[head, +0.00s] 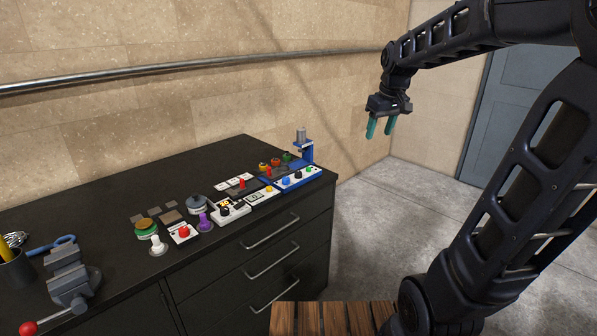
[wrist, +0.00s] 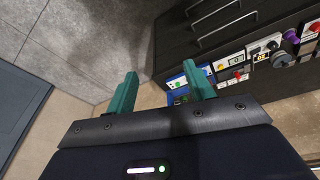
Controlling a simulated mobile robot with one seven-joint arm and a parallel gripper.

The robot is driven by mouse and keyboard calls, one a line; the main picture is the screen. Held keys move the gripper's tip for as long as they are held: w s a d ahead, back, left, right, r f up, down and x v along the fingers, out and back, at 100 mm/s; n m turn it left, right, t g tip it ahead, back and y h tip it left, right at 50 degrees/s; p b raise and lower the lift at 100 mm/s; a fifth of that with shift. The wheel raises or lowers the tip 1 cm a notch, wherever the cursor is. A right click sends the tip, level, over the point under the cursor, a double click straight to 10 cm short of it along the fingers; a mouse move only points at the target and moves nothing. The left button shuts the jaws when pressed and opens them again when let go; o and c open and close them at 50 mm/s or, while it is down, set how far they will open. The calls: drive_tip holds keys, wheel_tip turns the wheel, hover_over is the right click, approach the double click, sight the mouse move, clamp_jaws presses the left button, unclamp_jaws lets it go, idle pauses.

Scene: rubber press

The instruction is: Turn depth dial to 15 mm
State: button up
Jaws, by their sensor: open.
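A blue press (head: 303,144) stands at the far right end of the black cabinet top. In front of it is a white and blue panel (head: 313,172) with a row of small knobs: a blue knob (head: 286,181), a black knob (head: 298,175) and a green knob (head: 309,169). Which knob is the depth dial, and its reading, I cannot tell. My gripper (head: 380,134) is open and empty, raised in the air to the right of the press, teal fingers pointing down. In the wrist view the panel shows partly behind the right finger of my gripper (wrist: 160,72).
More panels with knobs, a red lever (head: 242,183), a purple knob (head: 204,222) and a white knob (head: 157,245) line the cabinet top (head: 120,288). A grey vise (head: 70,280) stands at the left. The floor right of the cabinet is clear.

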drive_tip(key=w+a+f+n+g, duration=0.1)
drive_tip(key=w+a+n, duration=0.25)
drive_tip(key=w, duration=0.65)
drive_tip(key=n+g, duration=0.3)
drive_tip(key=n, duration=0.4)
hover_over(299, 172)
wheel_tip(299, 172, down, 20)
drive_tip(key=shift+t+h, duration=0.3)
wheel_tip(299, 172, down, 10)
drive_tip(key=shift+w+a+f, duration=0.1)
drive_tip(key=shift+a, duration=0.05)
drive_tip(key=c, duration=1)
drive_tip(key=shift+o, duration=0.2)
